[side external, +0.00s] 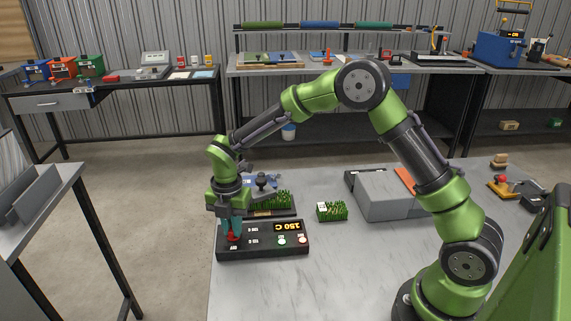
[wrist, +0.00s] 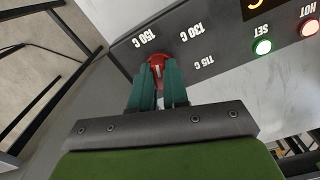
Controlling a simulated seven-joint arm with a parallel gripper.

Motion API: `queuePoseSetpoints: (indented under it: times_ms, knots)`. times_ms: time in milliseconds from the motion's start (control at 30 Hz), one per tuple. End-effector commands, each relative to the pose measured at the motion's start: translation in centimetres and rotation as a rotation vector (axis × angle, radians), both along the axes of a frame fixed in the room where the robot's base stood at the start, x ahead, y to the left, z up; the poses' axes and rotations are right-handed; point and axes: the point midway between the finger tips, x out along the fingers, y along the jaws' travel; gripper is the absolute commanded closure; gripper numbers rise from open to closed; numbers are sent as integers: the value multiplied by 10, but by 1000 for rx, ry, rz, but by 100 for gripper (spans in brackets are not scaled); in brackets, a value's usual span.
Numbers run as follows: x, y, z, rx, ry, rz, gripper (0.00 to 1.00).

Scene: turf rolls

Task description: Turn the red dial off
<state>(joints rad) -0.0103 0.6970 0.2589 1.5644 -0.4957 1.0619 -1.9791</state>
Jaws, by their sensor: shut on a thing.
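The red dial (side external: 232,239) sits at the left end of a dark control box (side external: 262,249) on the white table.
On the box are a green SET light (side external: 282,241) and a red HOT light (side external: 303,239). Behind it stands a dark tray with turf (side external: 285,200). A loose turf piece (side external: 331,212) and a grey block (side external: 385,197) lie to the right. The table front is clear.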

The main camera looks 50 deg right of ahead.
Motion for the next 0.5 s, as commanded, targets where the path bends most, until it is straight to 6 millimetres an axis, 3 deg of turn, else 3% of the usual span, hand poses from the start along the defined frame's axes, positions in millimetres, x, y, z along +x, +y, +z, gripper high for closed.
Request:
queuePoseSetpoints:
  times_ms: [500]
  knots:
    - [0,0,1,-1,-1,-492,100]
